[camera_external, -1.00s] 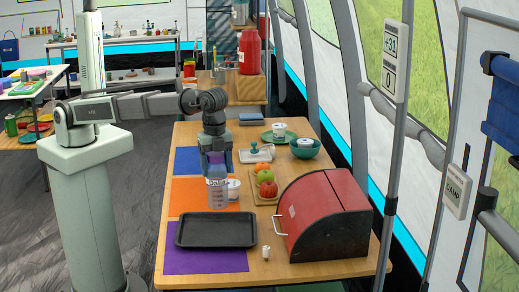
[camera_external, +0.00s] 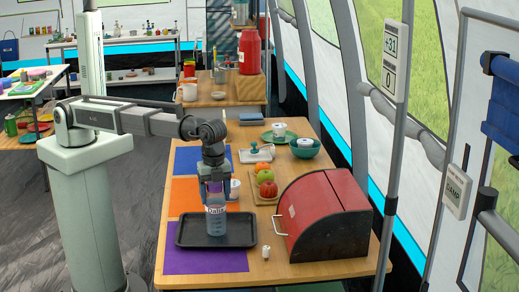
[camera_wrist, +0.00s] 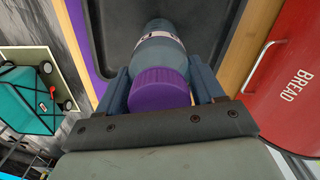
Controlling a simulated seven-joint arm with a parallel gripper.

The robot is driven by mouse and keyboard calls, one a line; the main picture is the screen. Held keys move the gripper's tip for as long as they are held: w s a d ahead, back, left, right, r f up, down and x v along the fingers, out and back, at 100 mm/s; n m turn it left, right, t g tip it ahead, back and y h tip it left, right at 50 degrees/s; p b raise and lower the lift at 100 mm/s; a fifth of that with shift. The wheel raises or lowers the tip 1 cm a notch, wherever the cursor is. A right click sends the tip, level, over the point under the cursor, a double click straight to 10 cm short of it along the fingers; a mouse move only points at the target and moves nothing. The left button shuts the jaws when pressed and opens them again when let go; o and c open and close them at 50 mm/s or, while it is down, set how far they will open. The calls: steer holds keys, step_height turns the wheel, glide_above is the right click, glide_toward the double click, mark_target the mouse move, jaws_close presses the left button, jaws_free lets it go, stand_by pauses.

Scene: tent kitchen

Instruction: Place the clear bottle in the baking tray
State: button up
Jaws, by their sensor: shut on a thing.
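The clear bottle (camera_external: 216,219) has a label and a purple cap, which shows in the wrist view (camera_wrist: 158,90). My gripper (camera_external: 215,187) is shut on the upper part of the bottle, with one finger on each side. The bottle is upright. The black baking tray (camera_external: 188,236) lies on the table, partly on a purple mat. In the external view the bottle's lower end is over the tray's middle; I cannot tell whether it touches the tray floor. In the wrist view the tray (camera_wrist: 106,35) is beneath the bottle.
A red bread box (camera_external: 322,208) stands right of the tray; it also shows in the wrist view (camera_wrist: 290,70). A white cup (camera_external: 234,187) and a board with fruit (camera_external: 263,196) are behind the tray.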

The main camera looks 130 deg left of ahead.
steer(key=shift+f, duration=0.35)
steer(key=o, duration=1.3)
steer(key=shift+o, duration=0.2)
step_height(320, 180, up, 12)
steer(key=shift+r, duration=0.15)
